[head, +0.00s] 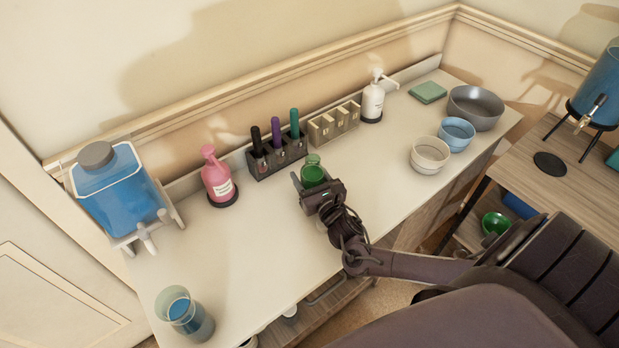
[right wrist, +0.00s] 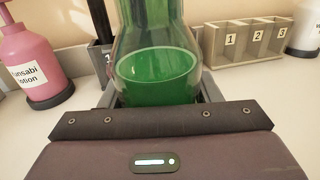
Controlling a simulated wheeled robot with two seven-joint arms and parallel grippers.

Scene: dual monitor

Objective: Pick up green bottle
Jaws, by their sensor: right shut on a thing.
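The green bottle (head: 313,173) is a clear glass vessel with green liquid in it. It stands near the middle of the white counter, in front of the dark holder. My right gripper (head: 312,182) reaches it from the front and is shut around its body. In the right wrist view the bottle (right wrist: 158,65) fills the middle, upright, between the two fingers of the gripper (right wrist: 155,95). Its lower part is hidden behind the gripper body. I cannot tell whether its base touches the counter. My left gripper is not in view.
Behind the bottle are a dark holder (head: 280,161) with several markers and a numbered beige rack (head: 333,123). A pink lotion bottle (head: 217,178) stands left, a white pump bottle (head: 373,100) behind right. Bowls (head: 430,155) sit to the right. The counter's front left is mostly clear.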

